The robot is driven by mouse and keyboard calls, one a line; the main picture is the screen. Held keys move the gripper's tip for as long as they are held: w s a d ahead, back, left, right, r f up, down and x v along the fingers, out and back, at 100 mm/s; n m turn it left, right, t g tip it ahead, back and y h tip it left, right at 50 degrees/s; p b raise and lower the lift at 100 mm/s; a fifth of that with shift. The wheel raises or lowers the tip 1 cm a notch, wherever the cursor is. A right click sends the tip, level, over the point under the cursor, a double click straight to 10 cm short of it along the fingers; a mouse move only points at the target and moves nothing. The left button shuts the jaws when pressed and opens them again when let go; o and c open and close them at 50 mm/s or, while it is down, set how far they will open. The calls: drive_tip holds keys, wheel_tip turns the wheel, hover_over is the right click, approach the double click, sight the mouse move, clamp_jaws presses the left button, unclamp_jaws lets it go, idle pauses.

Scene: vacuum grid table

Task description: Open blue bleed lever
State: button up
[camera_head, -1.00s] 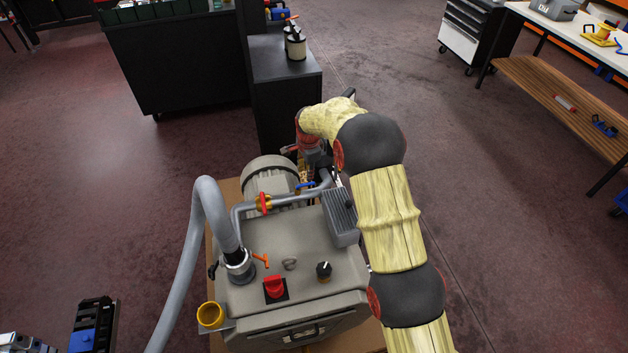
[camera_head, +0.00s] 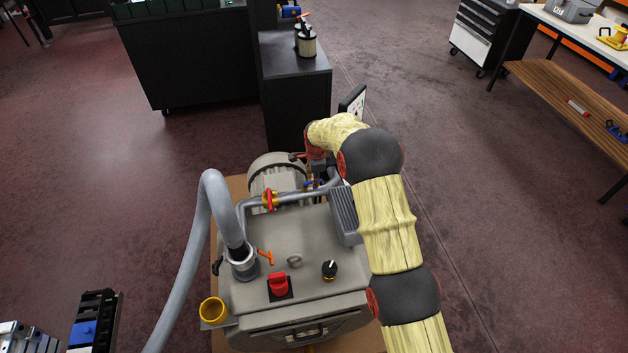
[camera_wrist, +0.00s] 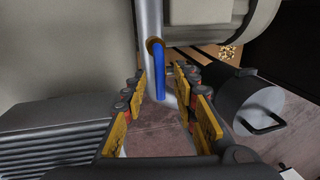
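The blue bleed lever (camera_wrist: 159,82) hangs down from a brass-coloured fitting on a grey pipe in the wrist view. In the head view only a small blue part of the lever (camera_head: 309,184) shows beside the pipe behind the pump. My gripper (camera_wrist: 160,76) is open, with its yellow-padded fingers on either side of the lever in the picture. I cannot tell whether the lever is between the pads or just beyond them; no contact shows. In the head view the fingers are mostly hidden by my wrist and the pump parts.
The grey pump (camera_head: 310,238) carries a red-handled valve (camera_head: 270,200), an orange lever (camera_head: 265,257) and a red switch (camera_head: 279,284). A ribbed block (camera_head: 343,215) stands close to my arm. A thick grey hose (camera_head: 188,265) rises at left. A black cabinet (camera_head: 292,85) stands behind.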

drive_tip(key=shift+c, duration=1.4)
drive_tip(key=c, duration=0.4)
clamp_jaws()
